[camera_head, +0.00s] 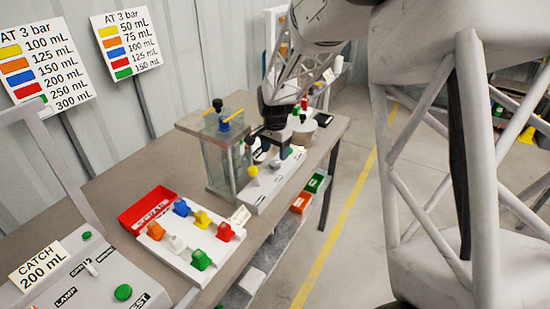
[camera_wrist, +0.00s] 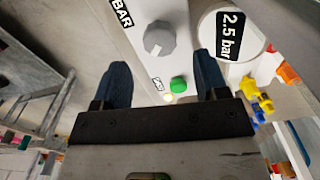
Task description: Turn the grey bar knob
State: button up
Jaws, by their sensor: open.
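The grey bar knob (camera_wrist: 158,40) shows in the wrist view on a white panel, close to a black label reading BAR. In the head view my gripper (camera_head: 274,143) is over the white unit at the far end of the bench, and I cannot make out the knob there.
A green button (camera_wrist: 178,84) and a 2.5 bar display (camera_wrist: 230,36) are beside the knob. In the head view a clear tank (camera_head: 217,160) stands left of my gripper. A red scrap tray (camera_head: 147,205) and a white board with coloured plugs (camera_head: 176,245) are nearer.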

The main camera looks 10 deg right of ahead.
jog(key=shift+r, duration=1.5)
jog(key=shift+s+r, duration=0.3)
jog(key=s+r+n+t, duration=0.1)
jog(key=s+r+n, duration=0.25)
jog(key=s, duration=0.75)
jog(key=s+a+r+n, duration=0.1)
jog(key=s+r+n, duration=0.3)
jog(key=s, duration=0.7)
jog(key=s+r+n+t, duration=0.1)
jog(key=s+r+n, duration=0.1)
jog(key=s+r, duration=0.6)
jog(key=n+g, duration=0.2)
jog(key=n, duration=0.4)
send_over(275, 163)
jog(key=f, duration=1.5)
jog(key=shift+s+f, duration=0.25)
jog(key=shift+f, duration=0.05)
jog(key=shift+w+f, duration=0.3)
jog(key=shift+w, duration=0.05)
